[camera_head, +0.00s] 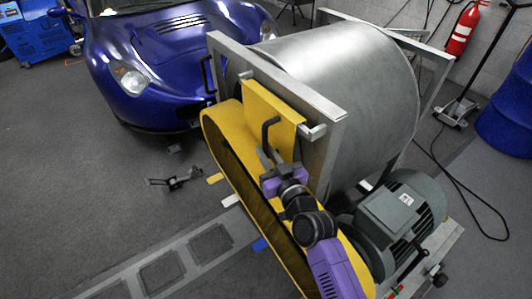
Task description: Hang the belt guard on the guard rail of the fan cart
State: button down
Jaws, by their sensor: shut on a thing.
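The yellow belt guard (222,137) is a long, rounded, tilted shape in the middle of the head view, in front of the fan cart (335,118). Its flat upper plate (272,103) lies against the cart's grey frame. The guard rail (314,132) shows as a short metal end sticking out at the plate's right edge; the rest is hidden behind the plate. I cannot tell whether the plate is hooked over the rail. My gripper (267,154) is shut on the guard's dark handle (268,128), in front of the plate. My purple arm covers part of the guard's lower right.
A grey motor (402,215) sits at the cart's right. A blue car (160,62) stands behind to the left. A dark tool-like object (174,181) lies on the floor at left. A blue drum (506,120) and a fire extinguisher (461,30) are at right. The left floor is mostly clear.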

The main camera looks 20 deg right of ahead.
jog(key=shift+r, duration=0.25)
jog(key=c, duration=1.4)
grip_release()
jog(key=shift+o, duration=0.4)
jog(key=shift+s+f, duration=0.1)
jog(key=shift+f, duration=0.35)
jog(key=s+d+r+m+t+h+b, duration=0.1)
jog(key=s+d+r, duration=0.1)
jog(key=s, duration=0.4)
jog(key=s+d+r+m+t+h+b, duration=0.1)
jog(key=s+r, duration=0.1)
jog(key=s, duration=0.4)
jog(key=s+f+g, duration=0.1)
jog(key=s+g, duration=0.1)
jog(key=s, duration=1.5)
jog(key=s+d+f+g+p, duration=0.1)
jog(key=s+g, duration=0.1)
jog(key=s, duration=1.6)
jog(key=shift+f+n+g, duration=0.3)
jog(key=shift+g, duration=0.1)
jog(key=shift+w, duration=0.1)
